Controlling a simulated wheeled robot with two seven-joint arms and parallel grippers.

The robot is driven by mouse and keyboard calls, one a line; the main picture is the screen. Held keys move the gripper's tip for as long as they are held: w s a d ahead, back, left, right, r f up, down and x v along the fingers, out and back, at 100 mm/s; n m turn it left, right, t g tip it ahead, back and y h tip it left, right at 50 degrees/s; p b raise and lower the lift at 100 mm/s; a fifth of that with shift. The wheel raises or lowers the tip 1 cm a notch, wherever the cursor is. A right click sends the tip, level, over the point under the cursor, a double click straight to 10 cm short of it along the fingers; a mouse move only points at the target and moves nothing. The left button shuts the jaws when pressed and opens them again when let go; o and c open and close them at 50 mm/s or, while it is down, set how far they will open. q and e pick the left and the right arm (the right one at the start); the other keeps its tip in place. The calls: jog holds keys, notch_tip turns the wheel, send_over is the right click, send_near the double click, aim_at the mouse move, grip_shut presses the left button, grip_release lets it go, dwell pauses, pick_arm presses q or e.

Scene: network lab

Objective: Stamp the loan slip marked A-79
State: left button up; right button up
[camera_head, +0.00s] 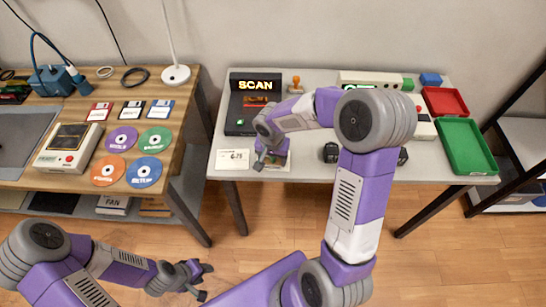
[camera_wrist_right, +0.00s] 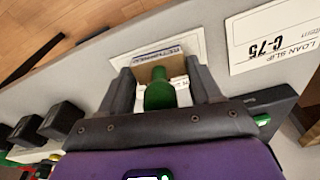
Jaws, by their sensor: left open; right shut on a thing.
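My right gripper (camera_head: 264,162) is over the front left of the white table. In the right wrist view, it (camera_wrist_right: 165,85) is shut on a green-handled stamp (camera_wrist_right: 158,95). The stamp is over a white paper (camera_wrist_right: 198,45); I cannot tell whether it touches it. The paper's mark cannot be read. Beside it lies a loan slip (camera_head: 232,159) marked C-75, also in the wrist view (camera_wrist_right: 275,38). No A-79 mark is readable. An orange stamp (camera_head: 296,85) stands at the back. My left gripper (camera_head: 195,278) is open and empty above the floor.
A black SCAN device (camera_head: 243,123) stands behind the slip. Small black blocks (camera_head: 331,152) are right of my gripper. A red tray (camera_head: 445,101) and green tray (camera_head: 468,146) are at the right. The wooden table (camera_head: 175,125) holds discs, floppies and a beige device (camera_head: 68,148).

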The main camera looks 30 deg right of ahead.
jog(key=shift+f, duration=0.1)
dwell(1.2)
jog(key=shift+r+p, duration=2.1)
jog(key=shift+r, duration=1.5)
